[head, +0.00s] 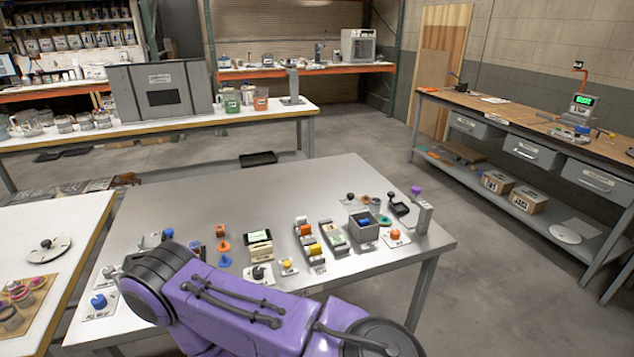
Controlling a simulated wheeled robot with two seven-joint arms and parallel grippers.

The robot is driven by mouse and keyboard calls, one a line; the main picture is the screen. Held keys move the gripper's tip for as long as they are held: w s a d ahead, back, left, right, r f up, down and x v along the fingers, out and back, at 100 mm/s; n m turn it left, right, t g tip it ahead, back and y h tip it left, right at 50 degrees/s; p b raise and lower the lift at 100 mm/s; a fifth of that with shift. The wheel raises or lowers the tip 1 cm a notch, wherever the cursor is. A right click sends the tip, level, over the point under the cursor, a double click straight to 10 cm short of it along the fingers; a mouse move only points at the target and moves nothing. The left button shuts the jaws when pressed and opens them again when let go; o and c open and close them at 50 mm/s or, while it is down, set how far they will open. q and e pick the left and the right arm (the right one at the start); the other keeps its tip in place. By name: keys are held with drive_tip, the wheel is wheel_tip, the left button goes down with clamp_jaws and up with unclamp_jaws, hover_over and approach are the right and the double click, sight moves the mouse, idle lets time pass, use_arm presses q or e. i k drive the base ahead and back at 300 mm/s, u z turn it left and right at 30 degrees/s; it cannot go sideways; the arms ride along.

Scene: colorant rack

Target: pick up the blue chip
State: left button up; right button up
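A small blue piece (364,222) shows inside an open grey box (366,238) on the right part of the metal table; it may be the blue chip, but it is too small to be sure. A blue round knob (98,301) sits on a white labelled plate at the table's left front corner. Another small blue item (168,233) is at the left, just beyond my purple arm. My arm crosses the front of the table and hides part of its surface. No gripper fingers can be made out.
The metal table (290,185) is clear toward its back. Colored blocks in grey holders (310,250), a small screen device (259,244) and orange pieces (222,240) stand along its front. A grey upright post (423,215) is near the right edge.

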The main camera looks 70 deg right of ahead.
sight(366, 222)
drive_tip(key=u, duration=0.1)
drive_tip(key=k, duration=0.95)
drive_tip(key=z, duration=1.35)
